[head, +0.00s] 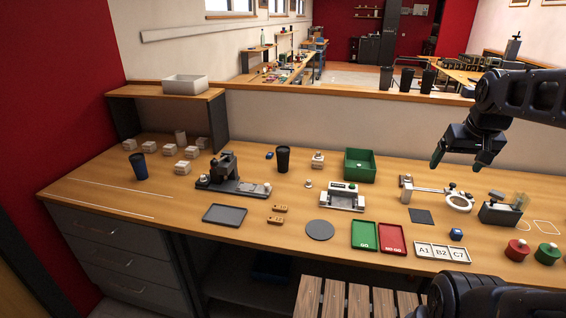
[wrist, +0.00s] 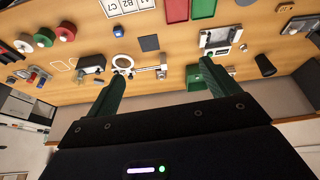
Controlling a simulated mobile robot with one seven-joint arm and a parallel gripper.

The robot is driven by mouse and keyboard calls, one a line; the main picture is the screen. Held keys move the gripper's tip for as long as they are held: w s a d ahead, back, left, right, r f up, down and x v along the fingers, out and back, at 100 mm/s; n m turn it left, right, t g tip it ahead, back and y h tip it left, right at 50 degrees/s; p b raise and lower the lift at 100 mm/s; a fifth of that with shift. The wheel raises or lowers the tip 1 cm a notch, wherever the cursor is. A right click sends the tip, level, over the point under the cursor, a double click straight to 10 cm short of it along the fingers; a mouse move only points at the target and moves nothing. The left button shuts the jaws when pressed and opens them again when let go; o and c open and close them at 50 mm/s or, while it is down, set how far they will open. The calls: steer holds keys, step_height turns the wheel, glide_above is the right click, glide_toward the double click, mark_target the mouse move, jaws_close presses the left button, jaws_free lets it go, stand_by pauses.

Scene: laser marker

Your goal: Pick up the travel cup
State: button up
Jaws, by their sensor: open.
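A black tapered travel cup (head: 283,160) stands upright at the middle back of the workbench; it also shows in the wrist view (wrist: 265,65). A dark blue cup (head: 138,167) with a dark top stands upright at the left of the bench. I cannot tell for certain which cup the task means. My gripper (head: 457,164) is open and empty, raised over the right part of the bench, well to the right of both cups. Its two green fingers stand wide apart in the wrist view (wrist: 163,80).
A black press fixture (head: 228,178) stands between the cups. A green bin (head: 360,165) and a clamp fixture (head: 343,197) stand right of the black cup. Several black tumblers (head: 407,81) stand on the ledge behind. Small white blocks (head: 183,168) lie at left.

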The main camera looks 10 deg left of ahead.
steer(key=w+a+r+n+g, duration=0.1)
steer(key=w+a+n, duration=0.2)
steer(key=w+a, duration=0.55)
steer(key=w+a+r+n+g, duration=0.15)
steer(key=w+a+n, duration=0.3)
steer(key=w, duration=0.75)
steer(key=w+a+r+n, duration=0.2)
steer(key=w+a+n, duration=0.1)
steer(key=w+a, duration=0.65)
steer(key=n+g, duration=0.2)
steer(key=n, duration=0.6)
glide_toward(283, 155)
steer(key=w, duration=0.3)
steer(key=shift+w+f, duration=0.15)
steer(key=shift+f, duration=0.1)
steer(key=shift+a+f, duration=0.3)
steer(key=shift+f, duration=0.2)
steer(key=shift+a+f, duration=0.1)
steer(key=shift+f, duration=5.1)
steer(key=c, duration=0.8)
